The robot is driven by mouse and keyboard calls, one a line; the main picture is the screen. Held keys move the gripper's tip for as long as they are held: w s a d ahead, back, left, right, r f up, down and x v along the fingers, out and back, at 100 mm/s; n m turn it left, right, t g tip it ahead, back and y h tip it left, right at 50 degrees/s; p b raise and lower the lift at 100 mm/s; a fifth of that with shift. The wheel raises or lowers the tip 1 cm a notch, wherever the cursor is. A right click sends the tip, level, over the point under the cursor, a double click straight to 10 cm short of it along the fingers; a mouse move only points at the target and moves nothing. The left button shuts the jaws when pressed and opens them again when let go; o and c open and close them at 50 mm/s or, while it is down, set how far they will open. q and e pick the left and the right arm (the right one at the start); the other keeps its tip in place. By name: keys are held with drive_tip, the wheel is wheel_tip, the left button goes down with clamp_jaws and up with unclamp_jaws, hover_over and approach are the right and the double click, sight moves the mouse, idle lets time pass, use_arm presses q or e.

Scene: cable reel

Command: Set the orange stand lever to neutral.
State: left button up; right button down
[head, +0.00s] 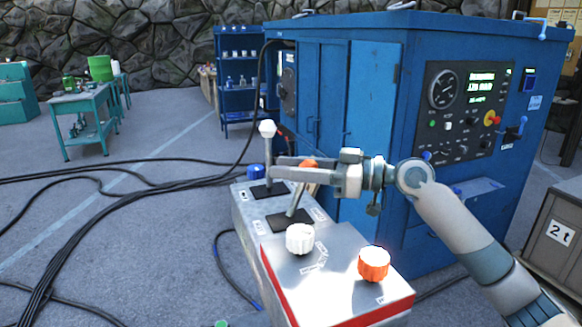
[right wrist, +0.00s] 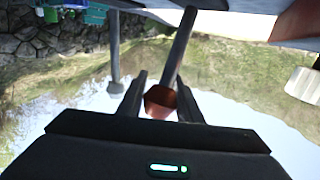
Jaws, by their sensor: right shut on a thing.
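The orange stand lever (head: 309,165) rises from a dark slot plate on the grey control stand (head: 246,214). Its shaft leans to the right in the head view, and its orange knob is partly hidden by my fingers. My right gripper (head: 284,168) comes in from the right, with its fingers along both sides of the knob. In the right wrist view the orange knob (right wrist: 160,101) sits between the two fingers, and my right gripper (right wrist: 160,92) is shut on it. My left gripper is not in view.
A white-knobbed lever (head: 267,129) stands nearly upright close beyond my fingertips. A white knob (head: 300,238) and an orange knob (head: 374,263) sit on the stand's front panel. A large blue cabinet (head: 365,110) stands behind. Black cables (head: 75,237) lie across the floor at left.

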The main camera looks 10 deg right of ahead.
drive_tip(key=a, duration=0.1)
drive_tip(key=a+n+h+p, duration=0.1)
drive_tip(key=a+h+p, duration=0.1)
drive_tip(key=shift+s+a+f+n+g, duration=0.3)
drive_tip(key=shift+s+g, duration=0.1)
drive_tip(key=c, duration=1.3)
unclamp_jaws()
drive_tip(key=shift+a, duration=0.2)
drive_tip(key=shift+d+r+h, duration=0.1)
drive_tip(key=shift+d+h, duration=0.05)
drive_tip(key=shift+h, duration=0.15)
